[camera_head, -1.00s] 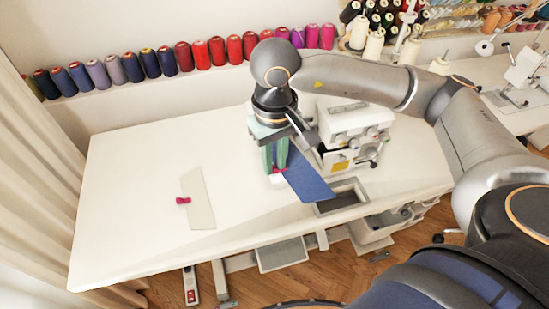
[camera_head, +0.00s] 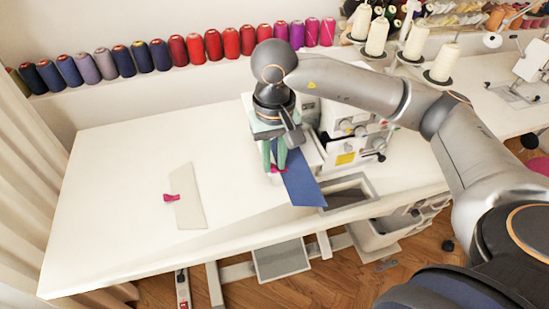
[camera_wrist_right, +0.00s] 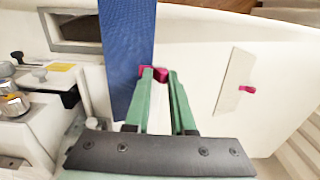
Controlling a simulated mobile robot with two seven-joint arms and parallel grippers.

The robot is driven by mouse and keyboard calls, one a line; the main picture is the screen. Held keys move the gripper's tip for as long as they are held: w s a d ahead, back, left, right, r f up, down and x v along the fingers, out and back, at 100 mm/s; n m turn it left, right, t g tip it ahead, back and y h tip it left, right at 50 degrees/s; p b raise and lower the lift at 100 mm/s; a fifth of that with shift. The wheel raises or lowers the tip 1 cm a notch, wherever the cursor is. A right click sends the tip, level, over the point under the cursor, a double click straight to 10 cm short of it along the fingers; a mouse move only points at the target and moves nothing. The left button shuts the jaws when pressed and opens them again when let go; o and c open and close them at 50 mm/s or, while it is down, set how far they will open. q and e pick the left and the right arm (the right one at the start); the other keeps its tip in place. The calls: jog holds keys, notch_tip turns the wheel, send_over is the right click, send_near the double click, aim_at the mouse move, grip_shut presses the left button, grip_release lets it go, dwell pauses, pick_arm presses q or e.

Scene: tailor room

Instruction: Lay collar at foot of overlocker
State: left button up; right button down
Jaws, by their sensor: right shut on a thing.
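My right gripper (camera_head: 276,160) points down beside the overlocker (camera_head: 350,128) and is shut on a small pink clip (camera_wrist_right: 160,74). The clip is on a long blue fabric piece (camera_head: 298,182), likely the collar, which also shows in the wrist view (camera_wrist_right: 127,45). The blue piece slants towards the table's front edge, in front and left of the overlocker. I cannot tell whether it touches the table. A cream fabric piece (camera_head: 189,205) with its own pink clip (camera_head: 171,197) lies flat at left. My left gripper is out of view.
The white table (camera_head: 120,165) is clear around the cream piece. A recessed opening (camera_head: 348,192) lies in the table before the overlocker. Thread spools (camera_head: 231,43) line the back shelf, and thread cones (camera_head: 415,42) stand behind the overlocker.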

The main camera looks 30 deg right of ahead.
aim_at(292, 160)
jog(key=shift+f, duration=0.85)
jog(key=shift+d+f, duration=0.15)
jog(key=shift+w+d, duration=0.25)
jog(key=shift+d, duration=0.8)
jog(key=shift+w+d, duration=0.2)
jog(key=shift+d, duration=0.85)
jog(key=shift+d+f+b, duration=0.1)
jog(key=shift+d+b, duration=0.1)
jog(key=shift+b, duration=0.25)
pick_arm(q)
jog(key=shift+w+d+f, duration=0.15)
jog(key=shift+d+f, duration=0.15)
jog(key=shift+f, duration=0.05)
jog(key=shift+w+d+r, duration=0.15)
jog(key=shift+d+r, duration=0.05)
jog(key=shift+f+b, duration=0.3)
pick_arm(e)
jog(key=shift+f, duration=0.1)
